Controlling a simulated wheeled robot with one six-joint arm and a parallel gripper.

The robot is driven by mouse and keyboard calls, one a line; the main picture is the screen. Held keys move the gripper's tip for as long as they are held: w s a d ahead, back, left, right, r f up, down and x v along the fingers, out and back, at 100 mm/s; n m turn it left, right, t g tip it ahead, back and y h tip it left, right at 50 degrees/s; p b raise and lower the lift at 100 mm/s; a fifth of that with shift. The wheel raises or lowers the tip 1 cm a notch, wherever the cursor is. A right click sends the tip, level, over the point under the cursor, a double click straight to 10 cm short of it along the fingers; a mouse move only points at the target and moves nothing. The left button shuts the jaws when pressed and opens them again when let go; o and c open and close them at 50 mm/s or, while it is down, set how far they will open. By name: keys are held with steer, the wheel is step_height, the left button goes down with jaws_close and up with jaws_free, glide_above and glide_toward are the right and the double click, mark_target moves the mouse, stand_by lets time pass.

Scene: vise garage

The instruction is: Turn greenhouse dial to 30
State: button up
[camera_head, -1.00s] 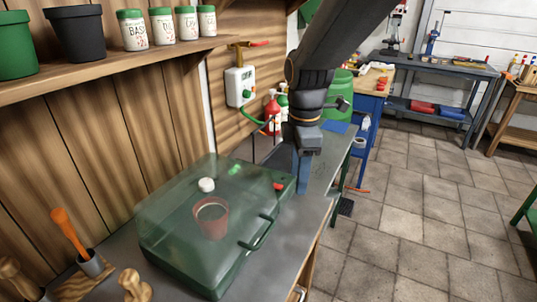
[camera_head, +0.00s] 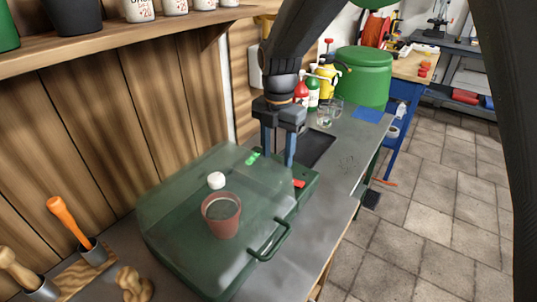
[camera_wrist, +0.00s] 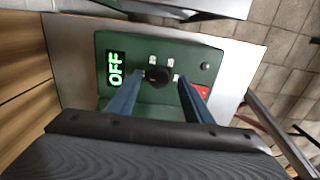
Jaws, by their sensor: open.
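The greenhouse is a green box (camera_head: 205,285) with a clear lid, lying on the grey bench in the head view. Its control panel (camera_wrist: 135,45) fills the middle of the wrist view. The panel has a black round dial (camera_wrist: 157,75) with small white labels around it, and a lit green display (camera_wrist: 116,69) reading OFF. The dial is hidden in the head view. My gripper (camera_head: 278,157) is open and points down over the panel. In the wrist view its two blue fingers (camera_wrist: 161,80) stand on either side of the dial; contact cannot be told.
A red switch (camera_head: 299,184) sits beside the dial on the panel. A red-brown pot (camera_head: 222,222) and a white knob-like thing (camera_head: 216,180) show through the lid. Spray bottles (camera_head: 326,78) and a green drum (camera_head: 364,75) stand behind. An orange-handled tool (camera_head: 68,220) stands at left.

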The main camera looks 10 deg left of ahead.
steer(key=shift+f, duration=0.85)
steer(key=shift+a, duration=0.1)
